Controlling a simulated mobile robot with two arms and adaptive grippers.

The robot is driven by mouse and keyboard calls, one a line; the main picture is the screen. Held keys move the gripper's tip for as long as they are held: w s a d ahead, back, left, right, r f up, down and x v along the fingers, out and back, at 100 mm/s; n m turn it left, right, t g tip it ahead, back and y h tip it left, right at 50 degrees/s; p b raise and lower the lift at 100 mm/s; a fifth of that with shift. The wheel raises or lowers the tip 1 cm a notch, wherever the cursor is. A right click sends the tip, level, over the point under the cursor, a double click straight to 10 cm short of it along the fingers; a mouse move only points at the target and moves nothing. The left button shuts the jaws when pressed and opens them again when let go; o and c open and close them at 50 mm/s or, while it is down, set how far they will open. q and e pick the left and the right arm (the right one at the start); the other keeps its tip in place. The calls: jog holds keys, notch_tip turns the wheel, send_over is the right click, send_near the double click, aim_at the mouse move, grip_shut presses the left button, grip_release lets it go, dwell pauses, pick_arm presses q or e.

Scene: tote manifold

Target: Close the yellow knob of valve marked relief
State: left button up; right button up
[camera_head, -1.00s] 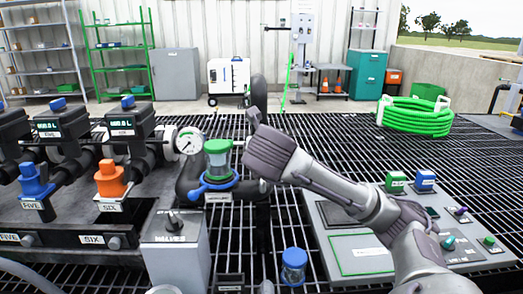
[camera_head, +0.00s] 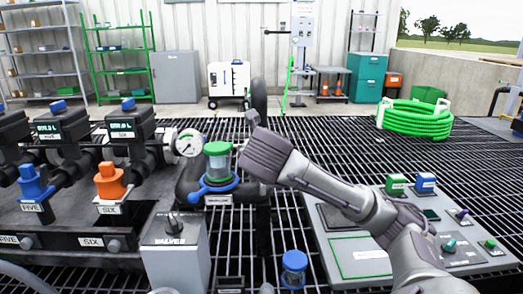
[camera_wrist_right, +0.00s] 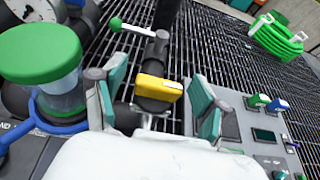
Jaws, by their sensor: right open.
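The yellow knob (camera_wrist_right: 158,88) shows in the right wrist view as a blocky yellow handle on a dark valve body. My right gripper (camera_wrist_right: 160,98) is open, with one teal-padded finger on each side of the knob. Gaps show between the fingers and the knob, so it is not gripped. In the head view my right forearm and wrist (camera_head: 268,155) reach in from the lower right and hide the knob. No relief marking is readable. My left gripper is not in view.
A clear cylinder with a green cap (camera_wrist_right: 40,55) and blue collar stands close left of my right gripper. A green-tipped lever (camera_wrist_right: 116,24) lies beyond the knob. A control panel (camera_head: 360,255) is at right; a coiled green hose (camera_head: 415,116) lies farther back.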

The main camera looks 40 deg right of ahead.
jog(key=v, duration=0.7)
jog(key=shift+s, duration=0.15)
jog(key=shift+a, duration=0.15)
dwell(0.3)
